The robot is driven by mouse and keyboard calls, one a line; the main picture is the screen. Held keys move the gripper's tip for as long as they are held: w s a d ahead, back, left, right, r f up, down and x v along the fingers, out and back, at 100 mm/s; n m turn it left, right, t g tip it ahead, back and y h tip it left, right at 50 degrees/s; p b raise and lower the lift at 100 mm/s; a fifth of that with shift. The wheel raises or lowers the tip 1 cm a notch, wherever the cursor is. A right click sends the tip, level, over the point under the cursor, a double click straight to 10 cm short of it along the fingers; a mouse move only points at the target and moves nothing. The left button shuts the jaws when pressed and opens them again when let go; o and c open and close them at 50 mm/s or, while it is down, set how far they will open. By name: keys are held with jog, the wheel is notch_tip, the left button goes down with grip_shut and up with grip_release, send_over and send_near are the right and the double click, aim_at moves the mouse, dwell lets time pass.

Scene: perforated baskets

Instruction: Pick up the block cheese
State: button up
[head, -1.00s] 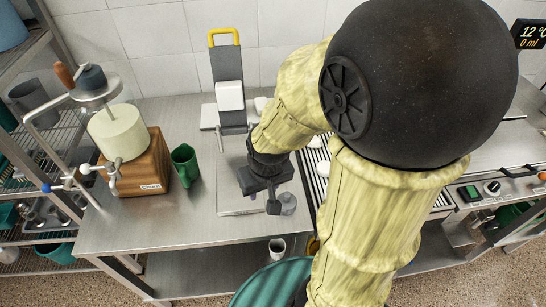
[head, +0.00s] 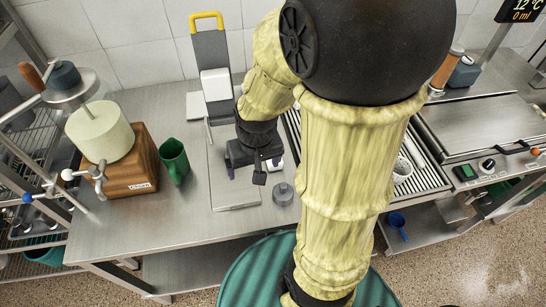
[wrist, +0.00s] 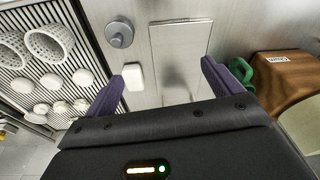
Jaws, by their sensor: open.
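A small white block with rounded corners, which looks like the block cheese (wrist: 133,75), lies on the steel table in the wrist view. It appears beside the tip of the left finger, inside the space between the fingers. My gripper (wrist: 163,70) is open, with its two purple fingers spread and nothing held. In the head view my gripper (head: 253,167) points down over the table, by the flat base plate of the yellow-handled stand. There the block is mostly hidden by the gripper. I cannot tell how high the fingers are above the table.
A grey knobbed weight (head: 283,194) stands near the gripper. The yellow-handled stand (head: 211,60) rises behind. A green mug (head: 174,160) and a wooden-based machine (head: 130,165) are left. A slatted rack (wrist: 50,75) holds perforated baskets (wrist: 48,43) and several white pieces.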

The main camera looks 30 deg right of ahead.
jog(key=shift+o, duration=0.6)
jog(key=w+d+f+m+g+y, duration=0.1)
jog(key=d+f+m+g+y, duration=0.1)
jog(key=d+f+m, duration=0.3)
jog(key=shift+d+m+b, duration=0.35)
jog(key=shift+d+m, duration=0.15)
jog(key=shift+m, duration=0.5)
jog(key=d+f+m+t+y, duration=0.2)
jog(key=d+m+t, duration=0.1)
jog(key=d+m, duration=0.2)
jog(key=d+f+m+t+y+b, duration=0.1)
jog(key=d+f+m+t+y, duration=0.1)
jog(key=d+m, duration=0.4)
jog(key=w+d+f+m+t+y, duration=0.1)
jog(key=d+f+m+t+y, duration=0.1)
jog(key=d+m, duration=0.4)
jog(key=shift+w+d+t+y, duration=0.1)
jog(key=shift+d+t+y, duration=0.65)
jog(key=shift+y, duration=0.45)
jog(key=shift+a, duration=0.1)
jog(key=p+x, duration=0.1)
jog(key=x, duration=1.1)
jog(key=shift+f+p, duration=0.1)
jog(key=shift+p, duration=0.25)
